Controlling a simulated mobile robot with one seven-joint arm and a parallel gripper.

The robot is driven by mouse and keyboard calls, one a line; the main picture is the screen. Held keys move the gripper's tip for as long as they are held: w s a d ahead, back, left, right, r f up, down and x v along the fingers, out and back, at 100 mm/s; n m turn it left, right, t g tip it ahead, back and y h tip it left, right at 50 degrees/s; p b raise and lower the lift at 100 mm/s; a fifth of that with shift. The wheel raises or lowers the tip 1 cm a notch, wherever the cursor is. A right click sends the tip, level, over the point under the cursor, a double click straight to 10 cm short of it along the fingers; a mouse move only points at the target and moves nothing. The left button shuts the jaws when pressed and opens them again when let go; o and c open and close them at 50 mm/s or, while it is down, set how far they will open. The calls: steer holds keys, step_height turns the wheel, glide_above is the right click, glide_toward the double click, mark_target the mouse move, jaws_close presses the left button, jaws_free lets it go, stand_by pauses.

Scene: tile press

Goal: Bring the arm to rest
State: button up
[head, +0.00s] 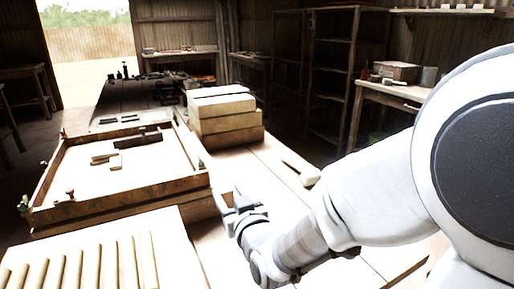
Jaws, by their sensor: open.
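My arm comes in from the right in the head view, with its large white shoulder close to the camera. It reaches left and down over the wooden table (215,248). My gripper (228,199) is at the end of the arm, above the table and just right of the front right corner of a wooden-framed tray. The jaws are small in this view, but they look apart, and I see nothing held between them. The arm hides part of the table's right side.
The wooden-framed tray (118,205) holds a few small pieces. Stacked pale blocks (225,122) stand behind my gripper. A ribbed pale board (100,265) lies front left. A pale rod (300,168) lies right of the blocks. Shelves (330,75) and a side bench (392,95) stand behind.

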steer(key=s+d+r+m+g+h, duration=0.1)
steer(key=s+d+g+h, duration=0.15)
steer(key=d, duration=0.45)
steer(key=s+d+m+g+h, duration=0.1)
steer(key=s+d+m+h, duration=0.15)
steer(key=d, duration=0.55)
steer(key=s+d+m+g+h, duration=0.1)
steer(key=s+d+g+h, duration=0.15)
steer(key=s+d, duration=0.4)
steer(key=s+d+m+g+h, duration=0.1)
steer(key=s+d+g, duration=0.25)
steer(key=s, duration=0.55)
step_height(320, 180, up, 26)
steer(key=s+p, duration=0.1)
steer(key=p, duration=2.4)
steer(key=shift+s+d+p, duration=0.15)
steer(key=shift+s+p, duration=0.1)
steer(key=shift+p, duration=0.1)
steer(key=shift+m, duration=0.25)
